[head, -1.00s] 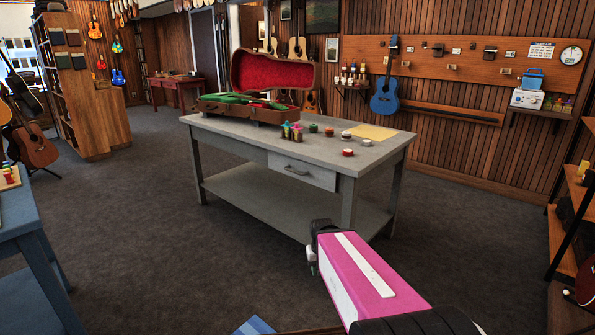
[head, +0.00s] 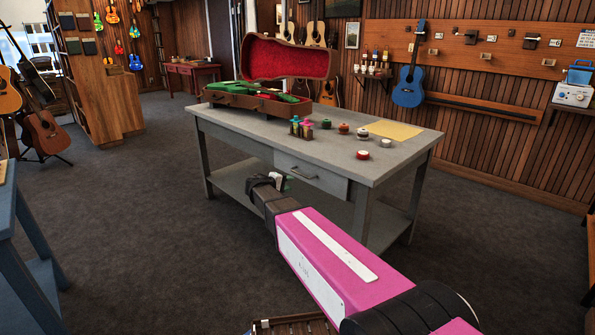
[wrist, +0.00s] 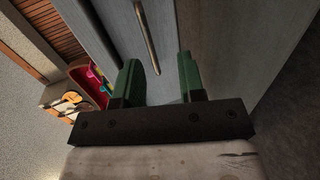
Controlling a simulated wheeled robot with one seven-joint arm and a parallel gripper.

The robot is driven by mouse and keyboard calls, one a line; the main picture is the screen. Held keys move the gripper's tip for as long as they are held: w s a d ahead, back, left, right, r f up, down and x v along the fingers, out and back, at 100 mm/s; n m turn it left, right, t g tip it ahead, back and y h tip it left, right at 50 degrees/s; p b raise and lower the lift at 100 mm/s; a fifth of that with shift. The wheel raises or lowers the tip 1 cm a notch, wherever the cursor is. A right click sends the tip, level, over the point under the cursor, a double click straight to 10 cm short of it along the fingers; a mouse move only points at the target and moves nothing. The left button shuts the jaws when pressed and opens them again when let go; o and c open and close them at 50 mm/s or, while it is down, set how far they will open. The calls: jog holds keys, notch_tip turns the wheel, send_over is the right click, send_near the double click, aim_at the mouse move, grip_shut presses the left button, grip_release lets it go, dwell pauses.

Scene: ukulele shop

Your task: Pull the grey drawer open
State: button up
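The grey drawer (head: 322,180) sits under the top of the grey workbench (head: 258,131), and looks shut. Its bar handle (head: 303,173) is on the front panel. In the wrist view the handle (wrist: 148,38) is a thin metal bar ahead of the fingertips, nearer the left finger's line. My gripper (head: 284,183) is just in front of the drawer in the head view, partly hidden by my arm. The handle appears beyond the tips; I cannot tell the exact gap.
On the bench are an open red-lined case (head: 285,64), small coloured bottles (head: 300,128), several round tins (head: 363,154) and a yellow sheet (head: 394,130). A lower shelf (head: 240,182) runs beneath. A blue table (head: 22,245) stands at left. The carpet between is clear.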

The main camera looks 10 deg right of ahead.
aim_at(300, 174)
jog(key=shift+t, duration=0.5)
jog(key=w+d, duration=0.2)
jog(key=w, duration=0.1)
jog(key=w+d, duration=0.5)
jog(key=shift+w+f, duration=0.3)
jog(key=shift+f, duration=0.1)
grip_shut()
